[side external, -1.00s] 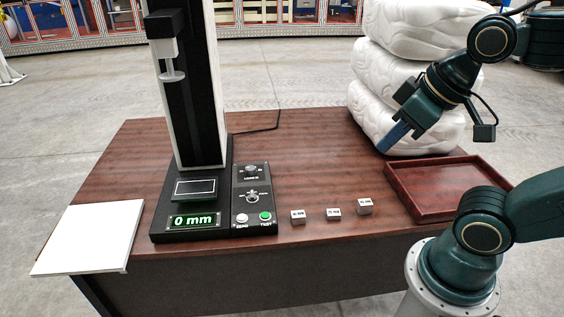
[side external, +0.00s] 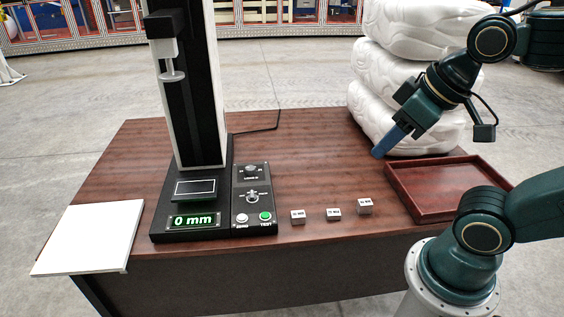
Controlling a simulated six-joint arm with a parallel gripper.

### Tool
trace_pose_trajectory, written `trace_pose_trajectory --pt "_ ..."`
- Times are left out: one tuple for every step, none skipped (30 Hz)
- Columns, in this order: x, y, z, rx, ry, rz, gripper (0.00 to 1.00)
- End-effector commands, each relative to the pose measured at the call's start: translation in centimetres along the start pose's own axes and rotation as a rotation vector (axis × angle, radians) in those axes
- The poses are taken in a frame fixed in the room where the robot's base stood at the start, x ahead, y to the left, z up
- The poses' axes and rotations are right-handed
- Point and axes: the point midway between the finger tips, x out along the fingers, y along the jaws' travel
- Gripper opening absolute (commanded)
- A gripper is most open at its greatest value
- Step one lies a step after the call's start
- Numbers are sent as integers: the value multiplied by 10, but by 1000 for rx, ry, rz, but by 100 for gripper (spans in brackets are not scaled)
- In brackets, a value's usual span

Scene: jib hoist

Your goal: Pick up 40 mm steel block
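Three small steel blocks stand in a row near the table's front edge: a left block (side external: 298,217), a middle block (side external: 333,214) and a right block (side external: 365,206). The right one looks the largest. Their labels are too small to read surely, so I cannot tell by print which is 40 mm. My gripper (side external: 380,152) is above the table's right rear part, in front of the white sacks, up and to the right of the blocks and clear of them. Its blue fingers point down-left. I cannot tell whether they are open or shut.
A red-brown tray (side external: 440,213) lies right of the blocks, empty. A black test stand (side external: 190,232) with a "0 mm" display and a control panel (side external: 253,200) stands left. A white board (side external: 88,237) lies at far left. White sacks (side external: 415,75) are stacked behind.

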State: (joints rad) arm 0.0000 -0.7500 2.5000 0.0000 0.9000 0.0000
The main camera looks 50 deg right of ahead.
Motion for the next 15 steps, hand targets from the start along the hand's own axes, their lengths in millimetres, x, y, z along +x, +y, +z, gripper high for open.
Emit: trace_pose_trajectory --pt "0 0 0 0 0 0 51" --pt "0 0 0 0 0 0 57" --pt "0 0 0 0 0 0 62" --pt "0 0 0 0 0 0 62" --pt "0 0 0 0 0 0 62" --pt "0 0 0 0 0 0 62" --pt "0 0 0 0 0 0 62" --pt "0 0 0 0 0 0 62" --pt "0 0 0 0 0 0 62" --pt "0 0 0 0 0 0 62" --pt "0 0 0 0 0 0 62" --pt "0 0 0 1 -1 1 62" --pt "0 0 -1 3 -3 1 62" --pt "0 1 -1 5 -5 2 62" --pt "1 1 -2 8 -9 4 62"
